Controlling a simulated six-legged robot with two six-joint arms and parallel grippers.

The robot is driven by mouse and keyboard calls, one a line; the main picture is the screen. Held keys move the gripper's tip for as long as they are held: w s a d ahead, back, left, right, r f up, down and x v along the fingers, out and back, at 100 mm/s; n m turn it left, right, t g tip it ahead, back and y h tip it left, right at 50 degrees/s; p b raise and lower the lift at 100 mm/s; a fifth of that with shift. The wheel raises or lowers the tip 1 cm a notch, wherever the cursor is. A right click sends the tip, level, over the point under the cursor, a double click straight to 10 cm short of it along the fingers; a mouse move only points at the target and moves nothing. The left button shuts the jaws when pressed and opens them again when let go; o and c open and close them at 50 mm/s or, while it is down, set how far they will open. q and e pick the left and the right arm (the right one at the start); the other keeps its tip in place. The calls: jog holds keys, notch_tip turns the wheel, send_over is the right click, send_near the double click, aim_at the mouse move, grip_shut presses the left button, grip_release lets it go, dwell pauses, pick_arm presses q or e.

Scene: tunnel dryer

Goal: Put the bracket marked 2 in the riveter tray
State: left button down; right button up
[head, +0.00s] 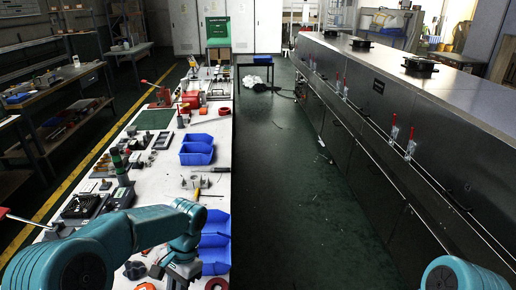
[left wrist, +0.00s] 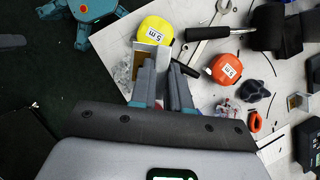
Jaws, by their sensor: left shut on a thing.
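My left gripper (head: 183,277) is over the near end of the long white bench. In the left wrist view my left gripper (left wrist: 166,75) is shut on a small bracket (left wrist: 150,52) with a pale face and a brown face. The fingers cover part of it, and no number on it can be read. A similar small bracket (left wrist: 298,101) lies on the bench at the right of the left wrist view; its marking is too small to read. I cannot tell which container is the riveter tray. My right gripper is out of view.
Blue bins (head: 197,150) stand along the bench edge. A dark floor aisle (head: 280,190) separates it from the steel dryer (head: 400,110).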

pick_arm(q)
jog(key=n, duration=0.1)
jog(key=r+n+h, duration=0.1)
jog(key=n, duration=0.1)
jog(key=d+n, duration=0.1)
jog(key=shift+d+r+g+h, duration=0.1)
jog(key=shift+r+g+h, duration=0.15)
jog(key=shift+g+h, duration=0.05)
jog(key=shift+s+d+r+n+h, duration=0.15)
jog(key=shift+n+h, duration=0.15)
jog(key=shift+n, duration=0.7)
